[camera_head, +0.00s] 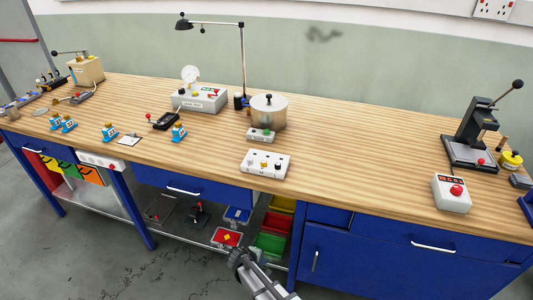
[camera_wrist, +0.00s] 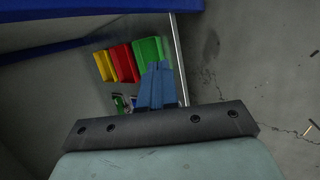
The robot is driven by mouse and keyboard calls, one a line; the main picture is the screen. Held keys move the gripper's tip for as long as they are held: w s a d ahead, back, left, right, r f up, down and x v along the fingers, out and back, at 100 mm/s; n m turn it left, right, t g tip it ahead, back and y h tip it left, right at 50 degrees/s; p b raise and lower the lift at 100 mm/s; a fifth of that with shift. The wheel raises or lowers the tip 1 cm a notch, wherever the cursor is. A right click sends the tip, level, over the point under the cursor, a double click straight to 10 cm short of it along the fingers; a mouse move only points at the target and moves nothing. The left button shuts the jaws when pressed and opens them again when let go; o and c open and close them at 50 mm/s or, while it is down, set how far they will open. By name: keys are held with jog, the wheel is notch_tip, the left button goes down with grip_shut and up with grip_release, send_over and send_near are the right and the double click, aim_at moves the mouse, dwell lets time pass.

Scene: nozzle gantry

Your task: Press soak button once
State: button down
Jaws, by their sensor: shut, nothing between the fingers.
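A small grey control box (camera_head: 261,135) with a green button stands on the bench in front of a lidded metal pot (camera_head: 269,112). Its label is too small to read, so I cannot tell for certain that this is the soak button. My gripper (camera_wrist: 158,68) shows in the wrist view with its blue fingers together and nothing between them. In the head view my arm's end is low, in front of the bench and below the bench top, well apart from the control box. The wrist view shows no button.
A white panel (camera_head: 266,164) with several knobs stands nearer the front edge. A leak-test box (camera_head: 200,100) and lamp (camera_head: 243,60) stand behind to the left. A box with a red button (camera_head: 452,192) and a press (camera_head: 478,135) are right. Colored bins (camera_head: 270,245) sit below.

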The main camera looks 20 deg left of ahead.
jog(key=s+a+r+n+t+y, duration=0.1)
jog(key=a+r, duration=0.4)
jog(key=a, duration=0.4)
jog(key=a+r+n+t+y, duration=0.15)
jog(key=a+r, duration=0.25)
jog(key=a, duration=0.5)
jog(key=s+a+r+t+y, duration=0.15)
jog(key=a+r, duration=0.35)
jog(key=a, duration=0.5)
jog(key=w+a+r+m+t+h, duration=0.1)
jog(key=a+r+m, duration=0.35)
jog(key=r, duration=0.65)
jog(key=w+a+r+m, duration=0.1)
jog(key=a+r+m, duration=0.35)
jog(key=r, duration=0.55)
jog(key=w+a+r+m+t+h, duration=0.1)
jog(key=a+r+m, duration=0.35)
jog(key=r, duration=0.65)
jog(key=w+d+r+m, duration=0.3)
jog(key=w+d+r, duration=0.4)
jog(key=w, duration=0.1)
jog(key=w+d+r+n+g, duration=0.1)
jog(key=w+d, duration=1)
jog(key=d, duration=0.2)
jog(key=w+d+r+n+g+h, duration=0.1)
jog(key=w+d+n+g, duration=0.1)
jog(key=w+d, duration=0.9)
jog(key=shift+d+r, duration=0.35)
jog(key=shift+d, duration=0.9)
jog(key=shift+w, duration=0.1)
